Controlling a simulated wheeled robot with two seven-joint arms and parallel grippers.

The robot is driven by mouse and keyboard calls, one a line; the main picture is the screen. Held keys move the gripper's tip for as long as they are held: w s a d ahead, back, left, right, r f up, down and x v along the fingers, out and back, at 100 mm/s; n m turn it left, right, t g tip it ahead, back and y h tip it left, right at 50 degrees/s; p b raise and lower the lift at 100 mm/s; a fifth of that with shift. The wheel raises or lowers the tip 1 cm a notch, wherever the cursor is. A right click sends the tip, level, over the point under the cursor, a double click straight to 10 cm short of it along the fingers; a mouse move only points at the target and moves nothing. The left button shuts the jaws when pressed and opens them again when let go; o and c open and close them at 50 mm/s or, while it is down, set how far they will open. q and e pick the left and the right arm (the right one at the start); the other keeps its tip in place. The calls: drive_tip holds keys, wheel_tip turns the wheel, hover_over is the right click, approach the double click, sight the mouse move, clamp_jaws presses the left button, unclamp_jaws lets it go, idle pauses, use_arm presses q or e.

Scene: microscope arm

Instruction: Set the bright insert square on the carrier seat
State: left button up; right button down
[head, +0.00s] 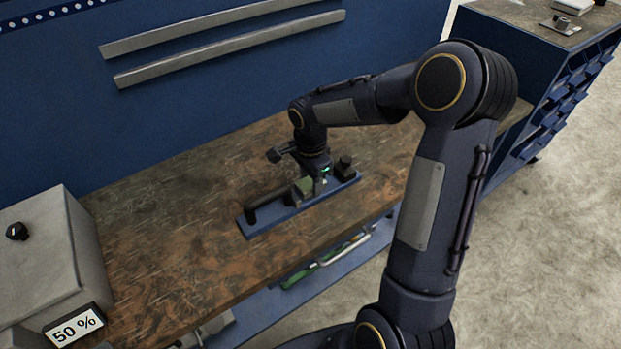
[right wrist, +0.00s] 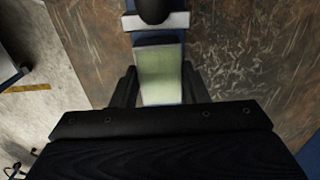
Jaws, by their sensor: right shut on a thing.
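The bright insert is a pale green block (head: 304,186) low over the blue carrier (head: 272,224) on the workbench. It also shows in the right wrist view as a pale green rectangle (right wrist: 160,75) between the fingers. My right gripper (head: 310,187) points down over the carrier's middle and is shut on the insert. The insert lines up roughly with the blue carrier strip in the wrist view. Its underside and the seat are hidden, so I cannot tell whether it touches the seat. My left gripper is not in view.
Black upright parts stand at the carrier's near-left end (head: 250,217) and far-right end (head: 344,166). Bare wooden bench top (head: 180,205) lies left of the carrier.

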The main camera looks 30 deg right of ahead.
drive_tip(key=shift+f+b, duration=0.5)
drive_tip(key=shift+f, duration=0.05)
drive_tip(key=c, duration=0.7)
unclamp_jaws()
drive_tip(key=shift+c, duration=0.2)
wheel_tip(320, 180, up, 7)
drive_tip(key=shift+r, duration=0.2)
drive_tip(key=shift+s+r, duration=0.15)
drive_tip(key=shift+r, duration=0.15)
drive_tip(key=s+a+r+n+t+y, duration=0.1)
drive_tip(key=s+a+n+t+y, duration=0.1)
drive_tip(key=s+n, duration=0.5)
drive_tip(key=s+a+r+n+t+y, duration=0.1)
drive_tip(key=s+a+n, duration=0.4)
drive_tip(key=s, duration=1)
drive_tip(key=r+n+t, duration=0.1)
drive_tip(key=n+t, duration=0.1)
drive_tip(key=n, duration=0.1)
drive_tip(key=shift+a+r+n+t+y, duration=0.2)
drive_tip(key=shift+n+t+y, duration=0.1)
drive_tip(key=shift+y, duration=0.1)
